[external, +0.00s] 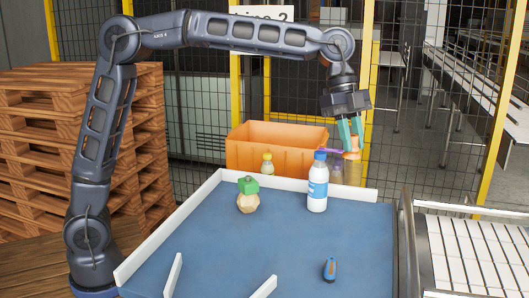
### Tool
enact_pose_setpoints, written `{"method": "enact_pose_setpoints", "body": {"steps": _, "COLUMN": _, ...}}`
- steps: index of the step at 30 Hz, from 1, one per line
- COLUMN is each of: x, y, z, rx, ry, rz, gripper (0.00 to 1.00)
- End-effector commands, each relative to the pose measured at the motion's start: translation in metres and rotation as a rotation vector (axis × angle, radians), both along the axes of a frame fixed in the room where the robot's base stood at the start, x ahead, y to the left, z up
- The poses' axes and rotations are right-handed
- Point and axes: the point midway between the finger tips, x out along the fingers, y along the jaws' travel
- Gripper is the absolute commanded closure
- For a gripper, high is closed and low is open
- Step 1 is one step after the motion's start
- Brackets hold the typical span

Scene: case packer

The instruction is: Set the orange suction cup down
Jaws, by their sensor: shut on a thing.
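The orange suction cup (353,146) is in the air at the back right of the blue table (285,235). My gripper (350,134) points down with its teal fingers shut on the suction cup. The cup's upper part is partly hidden by the fingers. It appears above the level of the table's white back rim; its exact height and depth cannot be told from this single view.
A white bottle with a blue cap (318,184) stands close to the left below my gripper. A greyish bottle (337,173) and an orange crate (275,137) are behind. A green block (248,185) tops a tan faceted object (248,203). A blue-orange item (330,270) lies in front.

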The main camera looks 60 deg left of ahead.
Motion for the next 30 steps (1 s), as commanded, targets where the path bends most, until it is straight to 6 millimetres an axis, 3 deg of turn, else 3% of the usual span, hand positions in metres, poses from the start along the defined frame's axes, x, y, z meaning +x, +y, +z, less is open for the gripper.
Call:
{"method": "enact_pose_setpoints", "body": {"steps": 9, "x": -0.078, "y": 0.022, "z": 0.002, "rx": 0.001, "ry": -0.002, "rz": -0.005, "gripper": 1.0}}
{"method": "enact_pose_setpoints", "body": {"steps": 15, "x": -0.109, "y": 0.028, "z": -0.004, "rx": 0.007, "ry": -0.001, "rz": -0.006, "gripper": 1.0}}
{"method": "enact_pose_setpoints", "body": {"steps": 23, "x": -0.119, "y": 0.031, "z": -0.021, "rx": 0.009, "ry": 0.001, "rz": -0.005, "gripper": 1.0}}
{"method": "enact_pose_setpoints", "body": {"steps": 30, "x": -0.119, "y": 0.031, "z": -0.072, "rx": 0.01, "ry": 0.003, "rz": -0.005, "gripper": 1.0}}
